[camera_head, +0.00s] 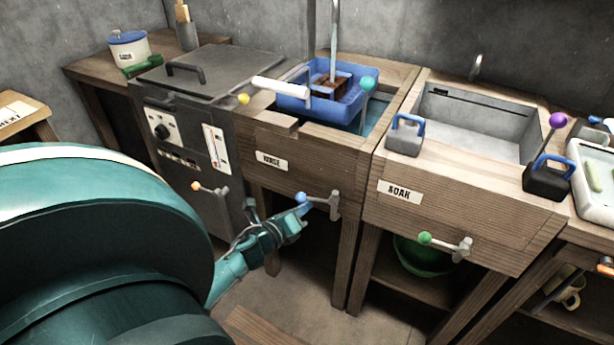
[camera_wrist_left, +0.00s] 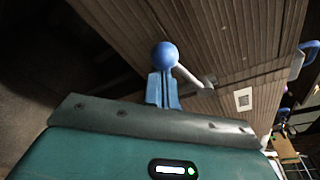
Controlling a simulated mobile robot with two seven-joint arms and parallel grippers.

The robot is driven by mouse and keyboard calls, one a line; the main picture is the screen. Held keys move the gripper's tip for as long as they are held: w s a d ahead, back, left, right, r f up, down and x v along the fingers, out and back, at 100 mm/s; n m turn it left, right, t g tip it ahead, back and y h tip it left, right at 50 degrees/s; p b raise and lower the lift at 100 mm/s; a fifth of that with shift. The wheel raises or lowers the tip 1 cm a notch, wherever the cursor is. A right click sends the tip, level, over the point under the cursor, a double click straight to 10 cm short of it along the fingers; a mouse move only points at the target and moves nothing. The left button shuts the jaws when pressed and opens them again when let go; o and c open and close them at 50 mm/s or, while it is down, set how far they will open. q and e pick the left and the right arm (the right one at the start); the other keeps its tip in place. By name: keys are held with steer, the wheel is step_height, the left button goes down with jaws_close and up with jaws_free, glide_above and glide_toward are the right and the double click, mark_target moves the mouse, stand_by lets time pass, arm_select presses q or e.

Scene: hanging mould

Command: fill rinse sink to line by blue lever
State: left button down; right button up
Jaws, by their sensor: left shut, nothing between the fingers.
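The rinse sink (camera_head: 290,178) is the wooden unit labelled "RINSE" in the head view. Its basin is largely covered by a blue tray (camera_head: 345,100), and some blue water (camera_head: 378,118) shows at its right; no fill line can be made out. The blue lever (camera_head: 302,198) is on the sink's front, with a round blue knob on a grey arm. My left gripper (camera_head: 298,222) is shut just at the knob. In the left wrist view, the blue knob (camera_wrist_left: 164,55) sits at the tips of the closed fingers (camera_wrist_left: 163,90). My right gripper is not in view.
The soak sink (camera_head: 480,115) with a green-knobbed lever (camera_head: 425,238) stands to the right. A grey metal unit (camera_head: 190,130) with an orange-knobbed lever (camera_head: 196,186) stands to the left. A green bowl (camera_head: 422,257) sits on the shelf below the soak sink.

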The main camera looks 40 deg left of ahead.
arm_select(q)
steer(key=shift+s+a+r+m+p, duration=0.1)
steer(key=shift+a+r+m+p, duration=0.15)
steer(key=shift+r+m+p, duration=0.35)
steer(key=shift+r, duration=0.25)
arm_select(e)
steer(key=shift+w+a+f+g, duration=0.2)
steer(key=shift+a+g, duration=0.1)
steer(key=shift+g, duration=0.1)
arm_select(q)
steer(key=shift+f, duration=0.1)
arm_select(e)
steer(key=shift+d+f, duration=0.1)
